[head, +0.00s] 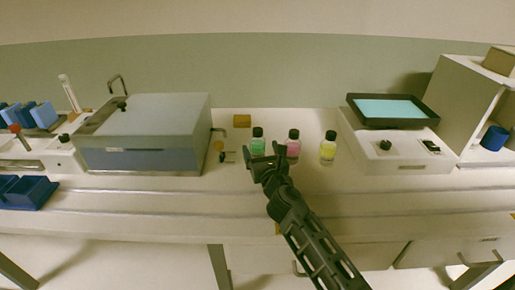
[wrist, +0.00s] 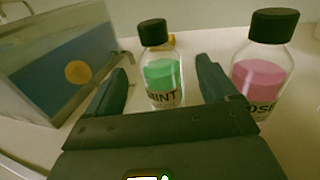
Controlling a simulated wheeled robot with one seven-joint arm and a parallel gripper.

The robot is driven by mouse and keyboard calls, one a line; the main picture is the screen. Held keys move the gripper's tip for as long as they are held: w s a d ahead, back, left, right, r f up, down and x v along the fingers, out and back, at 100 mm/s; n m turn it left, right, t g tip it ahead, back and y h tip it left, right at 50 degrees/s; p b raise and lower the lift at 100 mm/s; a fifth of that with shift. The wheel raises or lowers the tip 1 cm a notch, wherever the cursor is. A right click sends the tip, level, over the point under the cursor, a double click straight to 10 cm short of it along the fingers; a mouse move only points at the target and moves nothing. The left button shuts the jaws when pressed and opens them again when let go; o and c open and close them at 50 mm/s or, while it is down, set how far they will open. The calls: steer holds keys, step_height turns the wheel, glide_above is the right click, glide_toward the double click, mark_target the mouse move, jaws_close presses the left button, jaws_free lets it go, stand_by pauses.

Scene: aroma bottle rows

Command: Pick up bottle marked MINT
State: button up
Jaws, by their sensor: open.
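The MINT bottle (wrist: 162,75) is clear glass with green liquid and a black cap, upright on the bench. Its label reads "MINT" in the wrist view. It also shows in the head view (head: 258,143). My gripper (wrist: 163,82) is open, its two dark fingers to the left and right of the MINT bottle in the picture, with gaps on both sides. In the head view my gripper (head: 264,153) is just in front of the green bottle and hides its lower part. Whether the bottle is between the fingertips or beyond them is hard to tell.
A pink bottle (wrist: 262,75), label partly cut off, stands close right of my right finger. A yellow bottle (head: 328,148) stands farther right. A grey-lidded box device (head: 145,130) is at left. A small yellow block (head: 242,121) lies behind the green bottle.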

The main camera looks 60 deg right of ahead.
mark_target(260, 148)
steer(key=x, duration=0.4)
steer(key=shift+w+d+f, duration=0.15)
steer(key=shift+w+f, duration=0.05)
steer(key=c, duration=1.2)
